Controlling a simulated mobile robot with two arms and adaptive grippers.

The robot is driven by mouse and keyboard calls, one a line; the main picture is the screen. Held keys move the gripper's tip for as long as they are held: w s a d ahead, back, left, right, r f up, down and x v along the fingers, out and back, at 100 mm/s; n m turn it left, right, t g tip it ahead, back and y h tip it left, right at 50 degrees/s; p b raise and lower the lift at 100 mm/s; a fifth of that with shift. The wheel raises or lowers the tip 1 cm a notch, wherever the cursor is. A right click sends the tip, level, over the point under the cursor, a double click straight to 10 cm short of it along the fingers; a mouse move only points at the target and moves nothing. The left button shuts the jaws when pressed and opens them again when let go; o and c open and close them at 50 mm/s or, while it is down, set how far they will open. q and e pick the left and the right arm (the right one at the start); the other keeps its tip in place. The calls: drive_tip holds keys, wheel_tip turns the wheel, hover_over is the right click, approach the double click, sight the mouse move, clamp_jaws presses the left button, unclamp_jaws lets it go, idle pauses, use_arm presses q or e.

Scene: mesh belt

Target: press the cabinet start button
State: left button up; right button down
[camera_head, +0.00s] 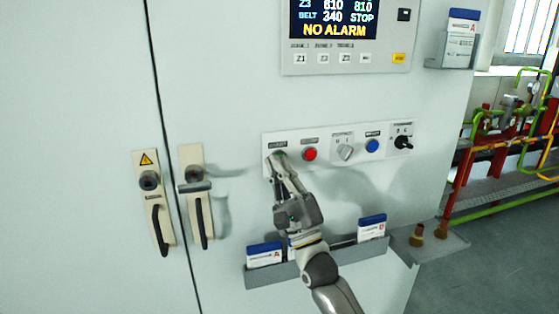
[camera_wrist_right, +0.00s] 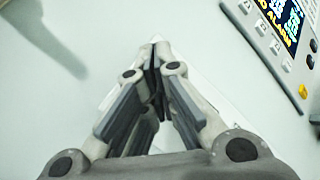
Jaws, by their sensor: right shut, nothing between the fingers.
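The white button panel (camera_head: 325,155) is on the cabinet door, with a green button (camera_head: 279,154) at its left end. My right gripper (camera_head: 277,161) is at that green button, its fingertips covering the lower part of it. I cannot tell whether the tips touch or press it. In the right wrist view the gripper (camera_wrist_right: 155,48) is shut with nothing between its fingers, and the fingers hide the button. A red button (camera_head: 310,154), a grey selector knob (camera_head: 345,152), a blue button (camera_head: 372,146) and a black switch (camera_head: 403,142) follow to the right. My left gripper is not in view.
A grey tray (camera_head: 290,273) with blue-and-white boxes (camera_head: 264,254) sits below the panel, behind my right arm. Two black door handles (camera_head: 203,218) are to the left. Pipes (camera_head: 490,160) stand at the right.

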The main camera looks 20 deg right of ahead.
drive_tip(key=shift+w, duration=0.2)
drive_tip(key=shift+s, duration=0.1)
idle(0.4)
drive_tip(key=shift+s, duration=0.75)
drive_tip(key=shift+p, duration=0.3)
drive_tip(key=s+p, duration=0.1)
drive_tip(key=s, duration=0.4)
drive_tip(key=shift+d, duration=0.1)
